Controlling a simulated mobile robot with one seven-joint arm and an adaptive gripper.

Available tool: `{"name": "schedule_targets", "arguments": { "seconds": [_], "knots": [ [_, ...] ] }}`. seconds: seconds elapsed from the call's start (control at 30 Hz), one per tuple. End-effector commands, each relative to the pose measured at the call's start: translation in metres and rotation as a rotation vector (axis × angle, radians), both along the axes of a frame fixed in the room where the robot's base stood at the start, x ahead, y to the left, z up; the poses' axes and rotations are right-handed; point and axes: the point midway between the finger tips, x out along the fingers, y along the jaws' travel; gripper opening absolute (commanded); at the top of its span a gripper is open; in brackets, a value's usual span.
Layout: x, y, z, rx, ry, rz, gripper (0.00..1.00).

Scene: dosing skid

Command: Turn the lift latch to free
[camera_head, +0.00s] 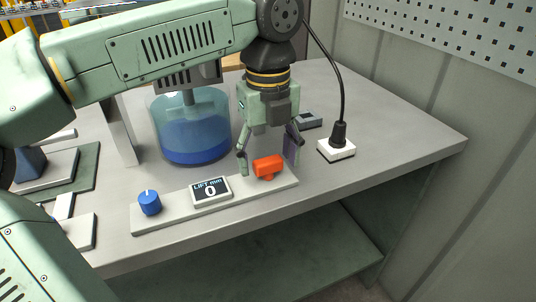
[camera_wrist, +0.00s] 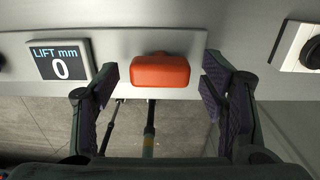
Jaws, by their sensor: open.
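The lift latch (camera_head: 268,167) is an orange-red block handle at the right end of a pale panel strip (camera_head: 180,212) on the bench. In the wrist view the latch (camera_wrist: 160,71) lies crosswise, its long side running left to right. My gripper (camera_head: 268,160) is open, with one finger on each side of the latch. In the wrist view the fingertips of my gripper (camera_wrist: 160,76) stand apart from the latch ends, with gaps on both sides. Contact is not visible. A display (camera_head: 211,190) left of the latch reads "LIFT mm 0".
A blue knob (camera_head: 149,203) sits at the strip's left end. A clear vessel with blue liquid (camera_head: 192,128) stands behind the strip. A white socket block (camera_head: 337,149) with a black cable is to the right. A small grey block (camera_head: 310,121) lies behind my gripper. The bench's right side is clear.

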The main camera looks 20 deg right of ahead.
Motion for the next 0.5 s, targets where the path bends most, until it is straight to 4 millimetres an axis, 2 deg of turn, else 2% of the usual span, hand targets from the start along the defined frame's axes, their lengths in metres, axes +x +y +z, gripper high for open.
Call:
{"name": "schedule_targets", "arguments": {
  "seconds": [0.17, 0.27, 0.5],
  "knots": [
    [0.000, 0.000, 0.002, 0.000, -0.001, 0.000, 0.66],
    [0.000, -0.001, 0.012, -0.002, -0.001, 0.000, 0.66],
    [0.000, -0.001, 0.060, -0.004, -0.001, 0.000, 0.66]
  ]
}}
